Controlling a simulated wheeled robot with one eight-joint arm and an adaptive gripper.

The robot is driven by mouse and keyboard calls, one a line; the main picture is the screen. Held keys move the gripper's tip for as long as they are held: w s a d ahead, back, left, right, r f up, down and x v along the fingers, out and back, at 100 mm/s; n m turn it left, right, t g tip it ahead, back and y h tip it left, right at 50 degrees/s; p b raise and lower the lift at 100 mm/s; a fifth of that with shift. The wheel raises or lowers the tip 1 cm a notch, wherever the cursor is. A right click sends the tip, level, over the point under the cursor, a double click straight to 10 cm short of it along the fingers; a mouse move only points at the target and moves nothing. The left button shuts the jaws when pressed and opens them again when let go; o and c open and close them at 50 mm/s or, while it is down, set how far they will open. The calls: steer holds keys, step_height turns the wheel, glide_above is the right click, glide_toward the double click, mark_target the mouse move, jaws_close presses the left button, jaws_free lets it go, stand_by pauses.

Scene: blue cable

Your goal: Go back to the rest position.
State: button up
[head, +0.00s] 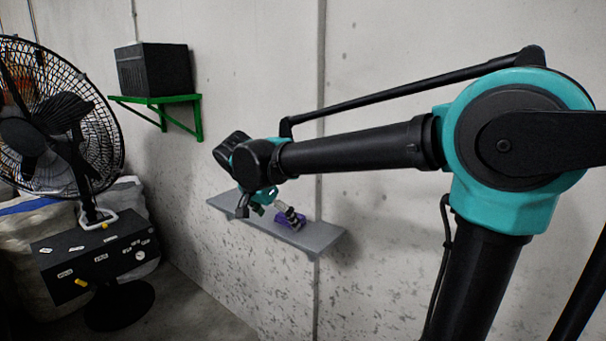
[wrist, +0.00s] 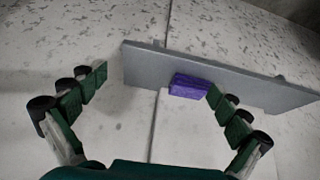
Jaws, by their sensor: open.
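My gripper (head: 265,208) hangs at the end of my outstretched arm, close to a grey wall shelf (head: 328,238) in the head view. A purple block (head: 291,219) lies on the shelf and shows beside the right finger in the wrist view (wrist: 188,86). I cannot tell whether that finger touches it. No blue cable can be made out.
A green wall bracket (head: 160,101) holds a black box (head: 154,70) at upper left. A large black fan (head: 50,125) and a black control box (head: 98,255) with switches stand at the left. The concrete wall is close behind my arm. Floor at lower middle looks clear.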

steer(key=s+d+f+n+y, duration=0.1)
steer(key=s+d+f+n, duration=0.1)
steer(key=s+d+f, duration=0.2)
steer(key=s+d+f+n+y, duration=0.1)
steer(key=s+d+f, duration=0.4)
steer(key=d+f, duration=0.5)
steer(key=s+d+f+n+y, duration=0.1)
steer(key=s+d+f+n, duration=0.3)
steer(key=d+f, duration=0.3)
steer(key=s+d, duration=0.1)
steer(key=d, duration=0.3)
steer(key=shift+d+f+y, duration=0.3)
steer(key=shift+d+f, duration=0.05)
steer(key=shift+s, duration=0.1)
